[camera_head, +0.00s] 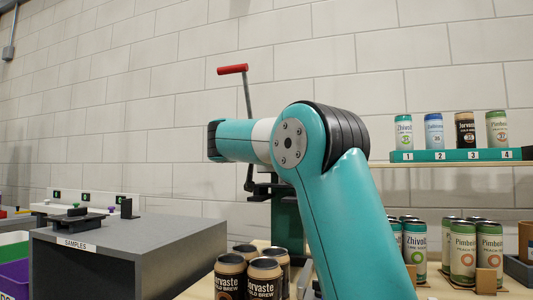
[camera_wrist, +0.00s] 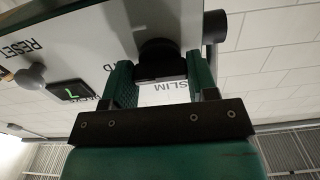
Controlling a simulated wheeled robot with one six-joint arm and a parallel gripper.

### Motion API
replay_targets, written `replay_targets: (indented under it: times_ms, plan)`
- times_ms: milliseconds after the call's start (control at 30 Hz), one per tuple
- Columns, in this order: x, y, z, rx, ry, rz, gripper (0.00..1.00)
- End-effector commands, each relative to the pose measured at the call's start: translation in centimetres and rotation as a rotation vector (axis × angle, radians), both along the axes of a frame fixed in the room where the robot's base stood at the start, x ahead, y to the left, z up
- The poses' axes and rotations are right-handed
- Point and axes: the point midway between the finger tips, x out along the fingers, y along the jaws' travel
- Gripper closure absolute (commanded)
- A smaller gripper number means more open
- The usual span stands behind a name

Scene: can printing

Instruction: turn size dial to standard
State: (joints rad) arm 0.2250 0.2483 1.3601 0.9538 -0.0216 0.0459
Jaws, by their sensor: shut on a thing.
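In the wrist view, the size dial (camera_wrist: 160,52) is a black round knob on a pale panel (camera_wrist: 110,30). My gripper (camera_wrist: 162,85) has its two green fingers on either side of the dial and is shut on it. The word SLIM shows upside down on the panel just below the dial, between the fingers. A partly hidden label ending in D shows left of the left finger. Which way the dial points I cannot tell. In the head view, my arm hides the gripper, and I cannot make out the dial there.
Beside the dial are a grey knob (camera_wrist: 30,76) near RESET lettering and a small green-lit display (camera_wrist: 70,91). In the head view, a red-handled lever (camera_head: 232,69) stands behind my arm. Dark cans (camera_head: 264,276) stand below it, and a grey SAMPLES box (camera_head: 130,250) is at left.

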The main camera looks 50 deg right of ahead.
Motion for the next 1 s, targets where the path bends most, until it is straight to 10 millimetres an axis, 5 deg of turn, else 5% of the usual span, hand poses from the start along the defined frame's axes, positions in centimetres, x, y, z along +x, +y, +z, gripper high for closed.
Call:
replay_targets:
  times_ms: [33, 67, 167, 567, 1000]
  plan:
    - [0.0, 0.0, -0.1, 0.003, 0.000, 0.001, 0.71]
    - [0.0, 0.0, -0.1, 0.003, 0.000, 0.001, 0.45]
    - [0.0, 0.0, -0.1, 0.002, 0.001, 0.001, 0.22]
    - [-0.3, 0.9, 0.0, 0.000, 0.000, 0.003, 0.21]
    - [-4.1, 10.4, -0.1, 0.001, -0.001, 0.008, 0.21]
